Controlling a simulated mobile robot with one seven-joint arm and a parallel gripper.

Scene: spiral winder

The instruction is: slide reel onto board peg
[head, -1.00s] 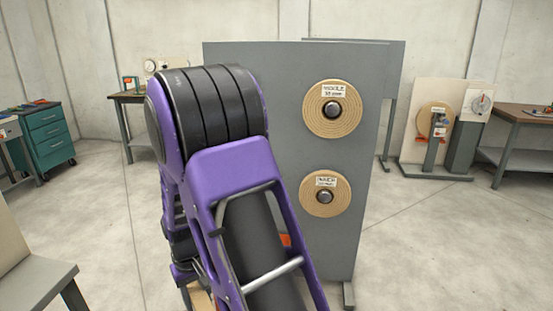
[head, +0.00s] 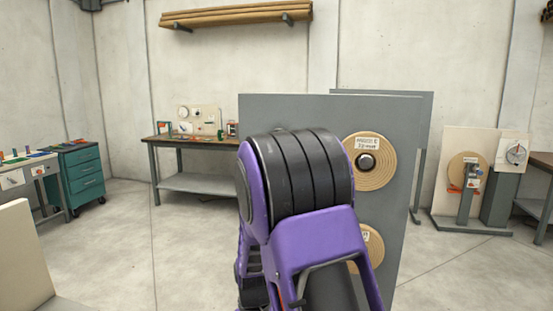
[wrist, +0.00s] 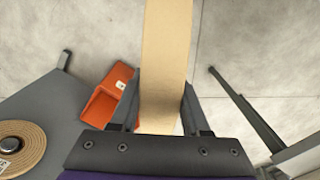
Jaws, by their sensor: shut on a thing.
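My gripper (wrist: 162,115) shows in the wrist view, shut on a tan reel (wrist: 165,60) seen edge-on as a broad band between the fingers. The held reel's face and hole are hidden there. In the head view my arm hides the gripper and the held reel. The grey board (head: 285,112) stands ahead, partly behind my arm. A labelled reel (head: 379,172) sits on its upper right, with a dark peg end (head: 366,161) at its centre. A lower reel (head: 371,248) is partly covered by my arm. No bare peg shows.
An orange bin (wrist: 105,95) lies left of the fingers in the wrist view, beside the board. A second grey panel (head: 425,130) stands behind the board. A workbench (head: 180,140) and a teal cabinet (head: 85,178) are at the back left. The floor left of the board is clear.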

